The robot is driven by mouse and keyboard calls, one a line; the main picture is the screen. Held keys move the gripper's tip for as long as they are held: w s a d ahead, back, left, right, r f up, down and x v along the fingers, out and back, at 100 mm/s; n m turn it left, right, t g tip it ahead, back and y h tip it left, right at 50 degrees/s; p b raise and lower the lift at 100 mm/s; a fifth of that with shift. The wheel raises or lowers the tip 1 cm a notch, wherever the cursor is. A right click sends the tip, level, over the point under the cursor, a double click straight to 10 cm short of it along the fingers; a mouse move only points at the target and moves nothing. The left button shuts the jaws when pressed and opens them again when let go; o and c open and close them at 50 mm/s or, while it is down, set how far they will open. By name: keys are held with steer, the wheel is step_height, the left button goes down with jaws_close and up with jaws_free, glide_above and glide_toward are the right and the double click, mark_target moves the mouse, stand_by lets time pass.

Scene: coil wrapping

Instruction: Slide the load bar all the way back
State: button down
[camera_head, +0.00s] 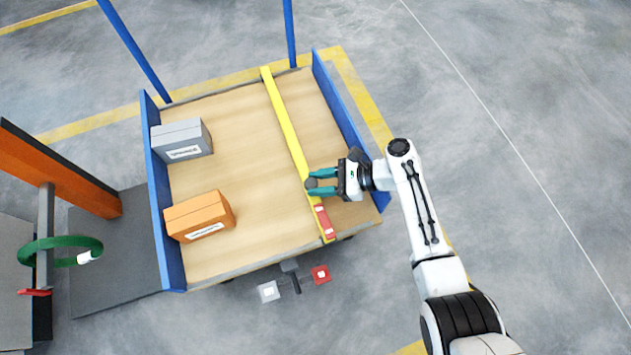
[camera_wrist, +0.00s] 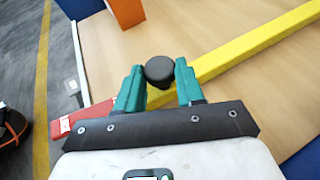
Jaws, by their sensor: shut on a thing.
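The load bar is a long yellow bar (camera_head: 283,117) with a red end section (camera_head: 323,221). It lies across the wooden cart deck, nearer the right blue side wall than the boxes. A dark round knob (camera_wrist: 159,70) stands on the bar, and in the wrist view the yellow bar (camera_wrist: 250,45) runs from behind it to the upper right. My gripper (camera_head: 316,182) reaches in from the right over the deck. Its green fingers are shut on the knob, one on each side, as the wrist view (camera_wrist: 160,82) shows. The fingers hide part of the bar.
A grey box (camera_head: 181,139) and an orange box (camera_head: 200,217) stand on the deck by the left blue wall (camera_head: 157,190). The right blue wall (camera_head: 345,115) is close to my gripper. Bare deck (camera_head: 240,130) lies between the boxes and the bar. Blue posts (camera_head: 135,50) rise at the back.

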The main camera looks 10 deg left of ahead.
steer(key=c, duration=0.7)
jaws_free()
steer(key=shift+s+d+r+p, duration=0.75)
steer(key=shift+s+r+p, duration=1.4)
steer(key=shift+s+p, duration=0.1)
steer(key=shift+s+d+r+p, duration=0.7)
steer(key=shift+s+r+p, duration=1.5)
steer(key=shift+p, duration=0.1)
steer(key=shift+s+d+r+p, duration=0.75)
steer(key=shift+s+r+p, duration=1.35)
steer(key=shift+s+p, duration=0.15)
